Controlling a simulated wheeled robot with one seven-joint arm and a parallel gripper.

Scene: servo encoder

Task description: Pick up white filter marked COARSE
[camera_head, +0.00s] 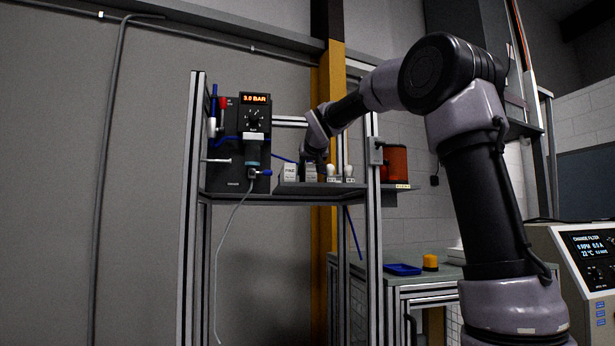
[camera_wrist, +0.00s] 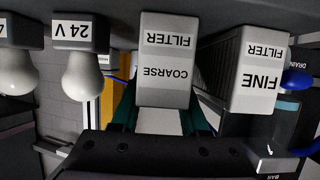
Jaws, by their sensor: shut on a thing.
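The white filter marked COARSE (camera_wrist: 166,72) is in the middle of the wrist view, its label upside down. My gripper (camera_wrist: 161,120) is shut on it, with one dark green finger along each side. In the head view my gripper (camera_head: 315,163) is at the shelf, and the filter there is partly hidden behind it. I cannot tell whether the filter is still seated or lifted. The white filter marked FINE (camera_wrist: 257,72) stands just right of it in the wrist view, apart from my fingers; it also shows in the head view (camera_head: 291,171).
A white bulb on a 24 V base (camera_wrist: 81,72) is left of the COARSE filter in the wrist view, with another bulb (camera_wrist: 17,72) beyond. In the head view, a panel reading 3.0 BAR (camera_head: 254,112) and an orange container (camera_head: 395,163) flank the shelf (camera_head: 320,188).

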